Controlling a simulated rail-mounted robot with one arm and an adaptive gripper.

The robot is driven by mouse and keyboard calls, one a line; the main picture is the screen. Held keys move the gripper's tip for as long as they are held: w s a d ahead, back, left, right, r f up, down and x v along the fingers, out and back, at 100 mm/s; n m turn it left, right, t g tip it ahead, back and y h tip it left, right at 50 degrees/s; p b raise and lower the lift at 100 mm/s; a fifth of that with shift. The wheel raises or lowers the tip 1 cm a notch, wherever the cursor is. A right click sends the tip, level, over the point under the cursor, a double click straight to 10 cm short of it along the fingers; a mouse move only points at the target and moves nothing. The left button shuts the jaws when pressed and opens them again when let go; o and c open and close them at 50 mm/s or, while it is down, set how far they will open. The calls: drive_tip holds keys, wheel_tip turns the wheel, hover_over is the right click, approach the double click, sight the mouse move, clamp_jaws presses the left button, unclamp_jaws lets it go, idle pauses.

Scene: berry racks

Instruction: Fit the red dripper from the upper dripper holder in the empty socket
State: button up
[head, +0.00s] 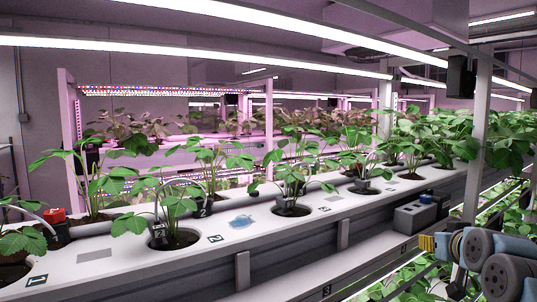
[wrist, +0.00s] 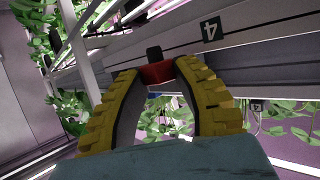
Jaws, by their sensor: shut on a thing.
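In the wrist view, my gripper (wrist: 157,68) has its two yellow ribbed fingers closed on a red dripper (wrist: 157,75) with a dark part at its far side. It is held in the air in front of a grey rack beam. In the head view, part of my gripper, a yellow ribbed finger (head: 427,243), shows at the lower right; the held dripper is hidden there. A grey box (head: 408,222), perhaps a dripper holder, has a blue piece on top. I cannot tell which socket is empty.
A white planting gutter (head: 265,225) with several strawberry plants runs across the head view. Another red piece (head: 55,215) sits on a black block at far left. A blue patch (head: 241,221) lies on the gutter. A grey post (head: 477,140) stands near my arm.

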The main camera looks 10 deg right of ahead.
drive_tip(key=w+a+r+n+y+p, duration=0.2)
drive_tip(key=w+a+r+y, duration=0.1)
drive_tip(key=a+r, duration=0.55)
drive_tip(key=w+a+r+n+y+p, duration=0.25)
drive_tip(key=a+r, duration=0.25)
drive_tip(key=a, duration=0.6)
drive_tip(key=w+a+r+n+y+p, duration=0.1)
drive_tip(key=w+a+r+n+y, duration=0.2)
drive_tip(key=a+r, duration=0.55)
drive_tip(key=n+g+y+p, duration=0.3)
drive_tip(key=n+y, duration=0.2)
hover_over(204, 199)
drive_tip(key=shift+d+f+m, duration=0.2)
drive_tip(key=shift+f+m, duration=0.05)
drive_tip(key=shift+f, duration=0.8)
drive_tip(key=shift+a+f, duration=0.4)
drive_tip(key=shift+f+b, duration=1.55)
drive_tip(key=shift+f, duration=0.45)
drive_tip(key=shift+t, duration=0.3)
drive_tip(key=shift+d, duration=0.15)
drive_tip(key=shift+f, duration=0.95)
